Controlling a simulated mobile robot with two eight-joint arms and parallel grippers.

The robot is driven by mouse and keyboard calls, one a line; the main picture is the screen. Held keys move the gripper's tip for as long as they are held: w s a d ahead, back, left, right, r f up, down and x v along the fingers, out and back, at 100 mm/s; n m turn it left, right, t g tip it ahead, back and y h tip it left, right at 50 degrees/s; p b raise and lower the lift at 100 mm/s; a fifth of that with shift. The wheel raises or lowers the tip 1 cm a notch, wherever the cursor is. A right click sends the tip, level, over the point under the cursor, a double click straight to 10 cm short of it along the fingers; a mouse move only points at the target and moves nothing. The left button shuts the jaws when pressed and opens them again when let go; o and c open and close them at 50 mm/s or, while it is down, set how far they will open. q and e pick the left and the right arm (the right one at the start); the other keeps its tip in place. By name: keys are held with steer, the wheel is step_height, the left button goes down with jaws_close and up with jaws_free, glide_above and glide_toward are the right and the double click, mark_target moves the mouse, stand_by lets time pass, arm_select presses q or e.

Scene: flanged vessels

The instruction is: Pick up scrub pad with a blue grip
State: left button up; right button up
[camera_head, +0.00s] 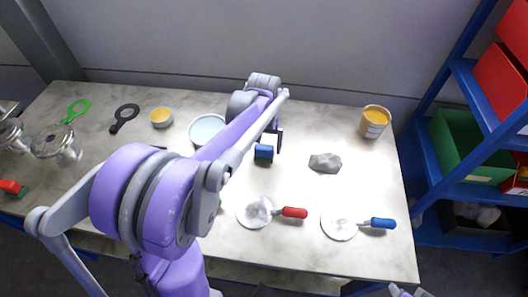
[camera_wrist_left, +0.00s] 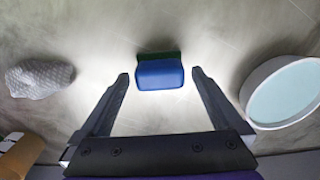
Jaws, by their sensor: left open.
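The scrub pad with a blue grip (camera_head: 263,154) lies on the grey table near its middle, its blue block facing up. In the left wrist view the blue grip (camera_wrist_left: 160,75) sits centred just ahead of the fingers, with a dark green edge behind it. My left gripper (camera_wrist_left: 160,82) is open, with one finger on each side of the pad and a visible gap to both. In the head view my left gripper (camera_head: 272,138) is right at the pad, partly hidden by my arm.
Nearer are white discs with a red-handled tool (camera_head: 291,212) and a blue-handled tool (camera_head: 382,223). A yellow tub (camera_head: 374,121) stands at the back right.

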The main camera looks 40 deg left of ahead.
mark_target(264, 147)
arm_select(q)
steer(key=shift+f, duration=0.75)
steer(key=c, duration=1.2)
step_height(264, 147, up, 10)
steer(key=shift+r, duration=0.1)
steer(key=shift+c, duration=0.3)
steer(key=o, duration=0.8)
steer(key=c, duration=0.6)
